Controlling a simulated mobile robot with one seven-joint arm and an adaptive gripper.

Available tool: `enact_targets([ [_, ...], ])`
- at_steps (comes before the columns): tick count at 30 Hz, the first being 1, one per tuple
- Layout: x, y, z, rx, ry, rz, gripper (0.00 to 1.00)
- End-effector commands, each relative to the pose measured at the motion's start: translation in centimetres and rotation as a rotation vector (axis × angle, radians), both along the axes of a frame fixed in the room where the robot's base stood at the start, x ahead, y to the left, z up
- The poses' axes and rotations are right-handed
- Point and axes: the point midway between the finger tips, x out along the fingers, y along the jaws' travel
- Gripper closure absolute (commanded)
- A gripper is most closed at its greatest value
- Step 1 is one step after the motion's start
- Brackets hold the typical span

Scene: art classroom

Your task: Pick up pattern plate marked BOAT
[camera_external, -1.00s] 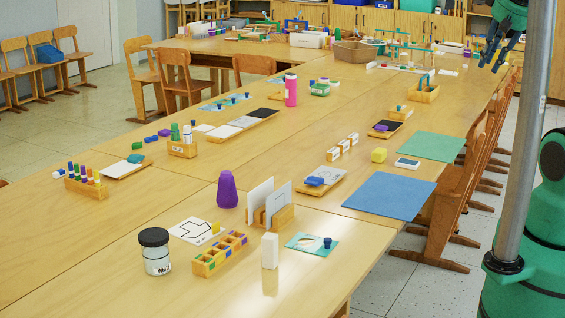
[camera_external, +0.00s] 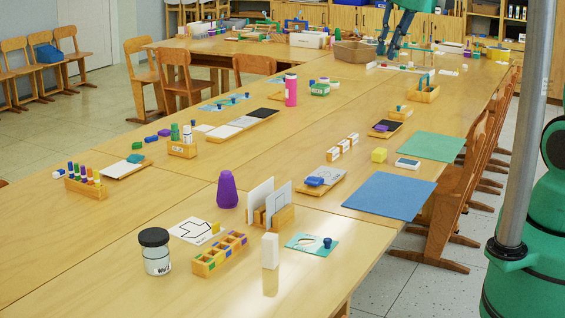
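I cannot read the word BOAT on anything in view. A white plate with a black angular outline (camera_external: 199,230) lies flat on the near table, with a small yellow piece at its right edge. Two upright pale plates (camera_external: 260,196) stand in a wooden rack (camera_external: 274,222) to its right; their markings are too small to read. A teal plate with a cut-out and a blue knob (camera_external: 301,242) lies right of the rack. My gripper (camera_external: 387,52) is at the far end of the tables, fingers pointing down, apart and empty, far from these plates.
The blue mat (camera_external: 389,196) is bare.

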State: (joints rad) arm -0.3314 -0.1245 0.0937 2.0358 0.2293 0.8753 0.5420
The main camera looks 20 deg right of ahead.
Motion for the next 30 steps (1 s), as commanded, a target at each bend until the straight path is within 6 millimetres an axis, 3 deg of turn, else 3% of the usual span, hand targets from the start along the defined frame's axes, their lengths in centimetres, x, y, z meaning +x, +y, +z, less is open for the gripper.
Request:
enact_targets([
  [6,2.8,6.2,-2.3,0.036,0.086,-0.052,0.78],
  [15,5.4,15.0,-6.8,0.069,0.205,-0.133,0.78],
  [23,6.2,22.7,-11.8,0.079,0.309,-0.209,0.78],
  [30,5.7,29.8,-17.3,0.074,0.402,-0.283,0.78],
])
